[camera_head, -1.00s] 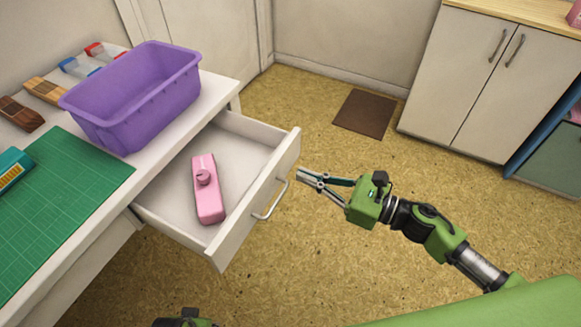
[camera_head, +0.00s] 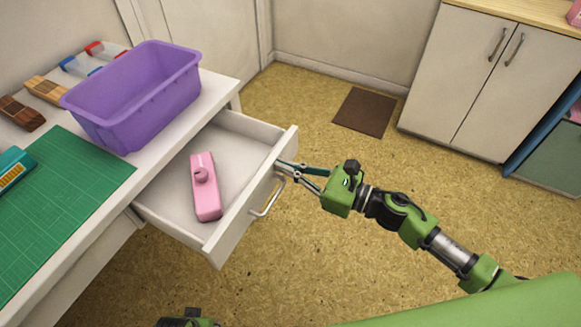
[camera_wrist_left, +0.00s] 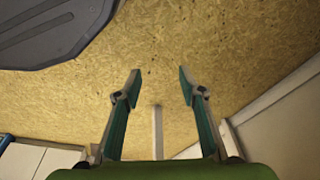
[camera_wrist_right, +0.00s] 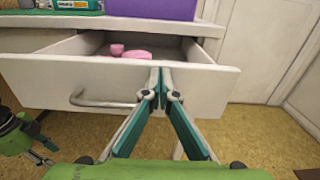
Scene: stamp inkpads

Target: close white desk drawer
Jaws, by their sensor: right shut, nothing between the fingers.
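The white desk drawer (camera_head: 228,222) stands pulled out from the white desk (camera_head: 215,95), with a pink object (camera_head: 206,195) lying inside. Its front also shows in the right wrist view (camera_wrist_right: 35,82), with a metal handle (camera_wrist_right: 100,102). My right gripper (camera_head: 281,167) is shut and empty, its tips at the drawer front beside the handle (camera_head: 268,198). In the right wrist view its fingertips (camera_wrist_right: 160,80) meet in front of the panel; they look to be touching it. My left gripper (camera_wrist_left: 158,80) is open and empty over the floor in the left wrist view.
A purple bin (camera_head: 135,100) and a green cutting mat (camera_head: 65,205) sit on the desk top, with several stamps or inkpads along the wall. A brown floor mat (camera_head: 365,111) and a white cabinet (camera_head: 460,75) stand farther back.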

